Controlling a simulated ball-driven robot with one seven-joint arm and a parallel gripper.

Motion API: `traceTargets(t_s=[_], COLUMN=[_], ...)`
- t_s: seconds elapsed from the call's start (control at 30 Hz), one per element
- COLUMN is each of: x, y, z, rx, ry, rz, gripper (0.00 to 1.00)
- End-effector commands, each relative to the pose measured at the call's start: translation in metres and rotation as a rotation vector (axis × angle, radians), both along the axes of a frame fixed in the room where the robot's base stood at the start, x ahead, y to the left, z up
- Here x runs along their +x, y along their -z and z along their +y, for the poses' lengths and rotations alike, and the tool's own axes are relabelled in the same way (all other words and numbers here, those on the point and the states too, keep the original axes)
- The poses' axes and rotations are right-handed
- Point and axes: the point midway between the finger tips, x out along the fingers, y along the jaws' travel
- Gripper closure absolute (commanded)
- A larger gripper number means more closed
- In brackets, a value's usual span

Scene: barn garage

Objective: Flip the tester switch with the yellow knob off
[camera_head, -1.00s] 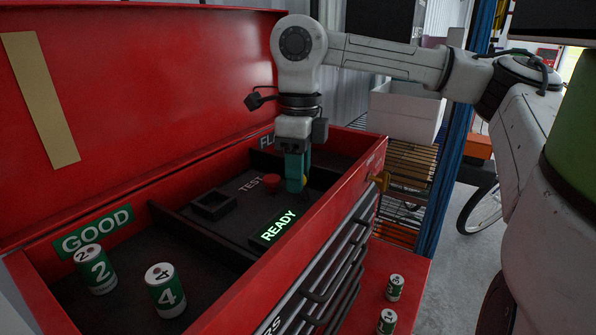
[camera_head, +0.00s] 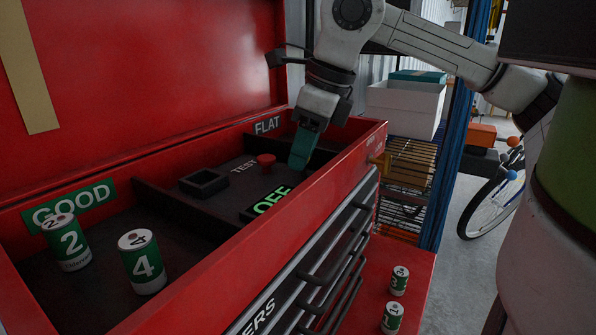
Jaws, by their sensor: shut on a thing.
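The tester (camera_head: 231,200) is a dark panel in the middle bay of the red tool chest. It has a square socket (camera_head: 203,183), a red button (camera_head: 266,163) and a small display (camera_head: 270,201) showing green "OFF". My gripper (camera_head: 299,163) reaches down at the tester's right end, its teal fingers tilted and shut on the switch's yellow knob. The fingers hide the knob in this view. Battery cells marked 2 (camera_head: 67,243) and 4 (camera_head: 142,262) stand upright in the left bay beside the "GOOD" label (camera_head: 70,205).
The "FLAT" bay (camera_head: 268,125) lies behind my gripper. The chest's front wall (camera_head: 340,175) and raised lid (camera_head: 150,70) bound the tester. Two more cells (camera_head: 399,281) stand on a red surface at lower right. A wire rack with a white box (camera_head: 404,105) stands behind.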

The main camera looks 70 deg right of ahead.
Motion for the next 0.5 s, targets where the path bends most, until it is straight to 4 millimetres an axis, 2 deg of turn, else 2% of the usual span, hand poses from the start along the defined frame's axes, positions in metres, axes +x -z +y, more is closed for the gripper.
traceTargets(t_s=[0.03,0.5], x=[-0.003,-0.014], y=[0.009,0.004], z=[0.000,0.003], rx=[-0.009,-0.065], ry=[0.002,0.001], rz=[-0.035,-0.252], gripper=[1.00,1.00])
